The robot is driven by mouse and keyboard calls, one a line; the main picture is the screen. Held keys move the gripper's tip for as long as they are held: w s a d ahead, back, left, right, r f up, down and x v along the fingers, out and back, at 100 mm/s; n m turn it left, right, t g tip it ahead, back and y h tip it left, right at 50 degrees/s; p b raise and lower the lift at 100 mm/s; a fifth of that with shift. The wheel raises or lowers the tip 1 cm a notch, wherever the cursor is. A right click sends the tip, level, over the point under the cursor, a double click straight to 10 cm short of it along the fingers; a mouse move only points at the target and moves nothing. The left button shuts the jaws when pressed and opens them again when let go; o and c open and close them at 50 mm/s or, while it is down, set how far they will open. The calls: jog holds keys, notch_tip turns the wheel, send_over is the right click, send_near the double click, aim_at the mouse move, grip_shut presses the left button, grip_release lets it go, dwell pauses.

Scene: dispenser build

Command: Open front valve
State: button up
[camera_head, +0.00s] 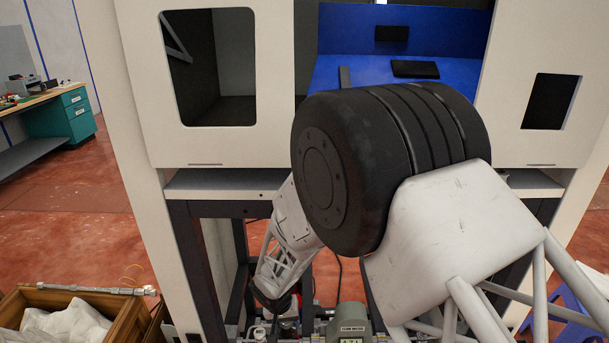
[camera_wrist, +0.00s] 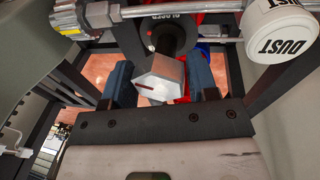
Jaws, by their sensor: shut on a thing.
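The front valve's light grey block handle (camera_wrist: 160,80), with a dark red line on its face, is in the middle of the wrist view. Behind it is the valve's dark round body (camera_wrist: 168,36), with partly hidden lettering that seems to read "CLOSED", upside down. My gripper (camera_wrist: 163,88) is shut on the handle, with one blue-padded finger on each side. In the head view my arm covers much of the centre. The fingers and handle cannot be made out there, low behind the frame.
A white cylinder marked "DUST" (camera_wrist: 280,30) is at upper right in the wrist view, on a metal pipe. A grey-yellow fitting (camera_wrist: 78,18) is at upper left. Dark frame posts (camera_head: 200,260) stand close around. A wooden crate (camera_head: 125,309) is at lower left.

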jog(key=shift+n, duration=0.3)
jog(key=shift+n+t, duration=0.4)
jog(key=shift+n, duration=1.1)
jog(key=shift+n+y, duration=0.3)
jog(key=shift+d+n, duration=0.1)
jog(key=shift+n, duration=1.3)
